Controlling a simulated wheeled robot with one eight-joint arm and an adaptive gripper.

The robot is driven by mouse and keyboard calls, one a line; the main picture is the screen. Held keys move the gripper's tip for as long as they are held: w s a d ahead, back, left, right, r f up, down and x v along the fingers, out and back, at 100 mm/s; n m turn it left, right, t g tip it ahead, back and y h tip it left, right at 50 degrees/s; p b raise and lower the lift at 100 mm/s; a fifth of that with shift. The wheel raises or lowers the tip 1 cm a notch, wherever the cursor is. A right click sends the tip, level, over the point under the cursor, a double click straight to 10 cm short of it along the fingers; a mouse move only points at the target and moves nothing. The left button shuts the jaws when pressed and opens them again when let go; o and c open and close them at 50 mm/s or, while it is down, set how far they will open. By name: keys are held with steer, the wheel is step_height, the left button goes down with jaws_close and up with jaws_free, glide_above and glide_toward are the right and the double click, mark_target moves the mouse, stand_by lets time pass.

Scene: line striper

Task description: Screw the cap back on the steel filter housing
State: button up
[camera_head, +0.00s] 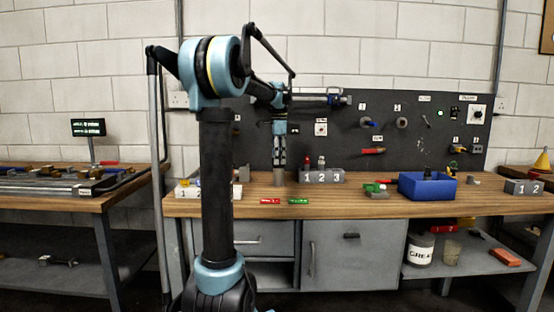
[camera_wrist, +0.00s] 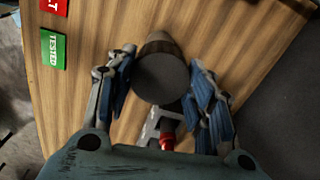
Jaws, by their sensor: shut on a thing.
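My gripper (camera_head: 279,160) points straight down over the wooden bench, above a short grey steel cylinder (camera_head: 279,177). In the wrist view my gripper's fingers (camera_wrist: 162,72) are closed on both sides of a round part with a flat dark grey top, which I take to be the cap (camera_wrist: 160,80). A brownish, shiny curved side, likely the steel filter housing (camera_wrist: 159,43), shows beyond that top. The seam between cap and housing is hidden, so I cannot tell whether they touch or are threaded.
A red label (camera_head: 270,201) and a green label (camera_head: 299,201) lie near the bench's front edge. A blue bin (camera_head: 427,187) stands farther right. A dark tool panel (camera_head: 385,130) rises behind.

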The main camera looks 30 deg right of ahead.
steer(key=m, duration=0.2)
steer(key=shift+m, duration=0.4)
steer(key=o, duration=1.4)
steer(key=shift+c, duration=0.2)
steer(key=o, duration=0.3)
steer(key=shift+r, duration=0.1)
steer(key=shift+r, duration=3.4)
